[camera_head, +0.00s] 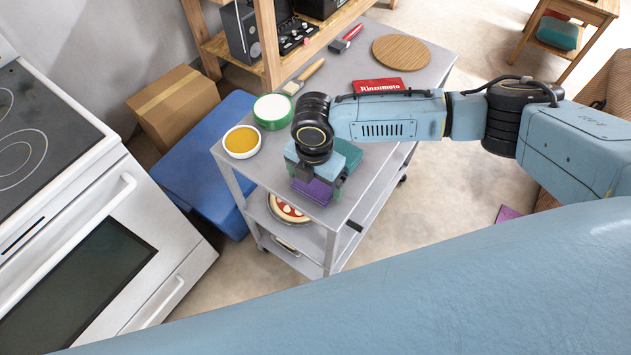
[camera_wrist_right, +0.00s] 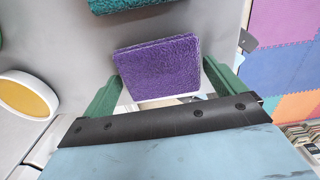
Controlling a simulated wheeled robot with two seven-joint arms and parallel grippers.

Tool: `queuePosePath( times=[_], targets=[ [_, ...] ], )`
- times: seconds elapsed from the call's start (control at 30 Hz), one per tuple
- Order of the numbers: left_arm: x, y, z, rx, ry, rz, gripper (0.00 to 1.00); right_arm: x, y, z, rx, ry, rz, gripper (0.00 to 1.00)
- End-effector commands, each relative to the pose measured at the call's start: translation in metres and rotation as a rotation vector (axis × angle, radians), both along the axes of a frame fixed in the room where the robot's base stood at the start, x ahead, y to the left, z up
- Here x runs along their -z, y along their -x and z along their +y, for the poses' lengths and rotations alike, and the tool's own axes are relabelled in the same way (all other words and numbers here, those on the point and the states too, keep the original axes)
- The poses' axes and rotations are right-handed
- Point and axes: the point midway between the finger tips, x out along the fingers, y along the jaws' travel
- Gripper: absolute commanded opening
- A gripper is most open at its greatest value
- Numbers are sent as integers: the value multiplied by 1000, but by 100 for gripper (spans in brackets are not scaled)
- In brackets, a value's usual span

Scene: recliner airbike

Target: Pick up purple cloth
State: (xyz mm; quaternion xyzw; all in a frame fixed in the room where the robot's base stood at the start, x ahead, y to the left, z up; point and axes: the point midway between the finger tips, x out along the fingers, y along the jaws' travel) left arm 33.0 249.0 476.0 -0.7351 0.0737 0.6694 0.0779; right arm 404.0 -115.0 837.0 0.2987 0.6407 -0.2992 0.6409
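The purple cloth (camera_head: 313,191) is a small folded square at the near edge of the grey cart's top. In the right wrist view the cloth (camera_wrist_right: 158,68) lies between and just ahead of the two green fingers. My right gripper (camera_head: 318,184) is directly over it, and its body hides part of the cloth in the head view. In the wrist view the right gripper (camera_wrist_right: 163,78) is open, with a finger on either side of the cloth and small gaps visible. Whether the fingers touch it is hard to tell. My left gripper is not in view.
On the cart top (camera_head: 428,72) are a teal cloth (camera_head: 349,153), a bowl with yellow contents (camera_head: 242,141), a green-rimmed bowl (camera_head: 272,108), a brush (camera_head: 305,76), a red packet (camera_head: 378,86) and a round board (camera_head: 401,52). A pizza (camera_head: 288,209) is on a lower shelf.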

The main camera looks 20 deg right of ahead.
Motion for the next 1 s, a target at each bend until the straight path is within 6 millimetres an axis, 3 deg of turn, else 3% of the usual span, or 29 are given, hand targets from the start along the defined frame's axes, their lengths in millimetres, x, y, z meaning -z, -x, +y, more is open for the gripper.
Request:
queuePosePath(
  times=[0.03, 0.23, 0.5, 1.0],
  targets=[
    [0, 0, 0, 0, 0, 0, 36, 0, 0, 0, 0, 0, 0, 88],
    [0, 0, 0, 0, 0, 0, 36, 0, 0, 0, 0, 0, 0, 64],
    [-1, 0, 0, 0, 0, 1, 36, -5, 0, 0, 0, -1, -2, 63],
    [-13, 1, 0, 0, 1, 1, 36, -91, -1, 1, 0, -1, -2, 63]
  ],
)
